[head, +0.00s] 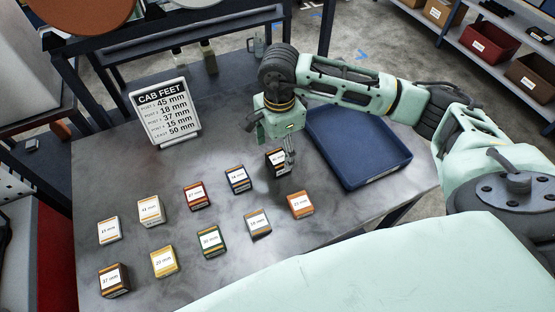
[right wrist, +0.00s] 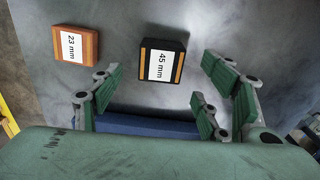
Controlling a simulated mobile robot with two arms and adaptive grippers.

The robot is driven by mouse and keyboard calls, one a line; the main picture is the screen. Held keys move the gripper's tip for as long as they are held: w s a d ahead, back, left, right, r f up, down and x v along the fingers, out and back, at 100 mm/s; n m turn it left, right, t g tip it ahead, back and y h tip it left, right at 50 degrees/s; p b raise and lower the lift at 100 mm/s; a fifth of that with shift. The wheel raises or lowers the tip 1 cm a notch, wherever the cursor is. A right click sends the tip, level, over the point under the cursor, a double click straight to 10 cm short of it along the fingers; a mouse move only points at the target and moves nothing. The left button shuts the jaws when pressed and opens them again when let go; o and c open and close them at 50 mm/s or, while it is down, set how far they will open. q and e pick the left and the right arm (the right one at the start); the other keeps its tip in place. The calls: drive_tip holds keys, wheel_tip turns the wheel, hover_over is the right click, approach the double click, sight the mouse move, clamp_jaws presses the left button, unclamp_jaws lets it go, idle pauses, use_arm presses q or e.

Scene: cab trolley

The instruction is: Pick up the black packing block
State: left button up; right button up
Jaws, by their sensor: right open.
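The black packing block (head: 274,156) stands on the grey table with an orange band and a white label, at the right end of the back row. In the right wrist view the black block (right wrist: 161,61) reads 45 mm and lies ahead of the fingers, between their left and right sides. My right gripper (head: 288,150) is open and empty, pointing down just by the block and partly covering it. Its spread green fingers show in the right wrist view (right wrist: 160,95). My left gripper is not in view.
An orange 23 mm block (head: 300,204) stands nearby, also seen in the right wrist view (right wrist: 76,48). A dark blue block (head: 238,179) is left of the black one. Several other blocks stand further left. A blue tray (head: 400,137) lies to the right, a CAB FEET sign (head: 165,112) behind.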

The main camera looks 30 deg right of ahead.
sight(278, 158)
wheel_tip(278, 158, down, 5)
drive_tip(key=shift+a+r+p, duration=0.1)
drive_tip(key=shift+r+p, duration=0.05)
drive_tip(key=shift+p, duration=0.95)
drive_tip(key=shift+f, duration=0.6)
drive_tip(key=c, duration=1.3)
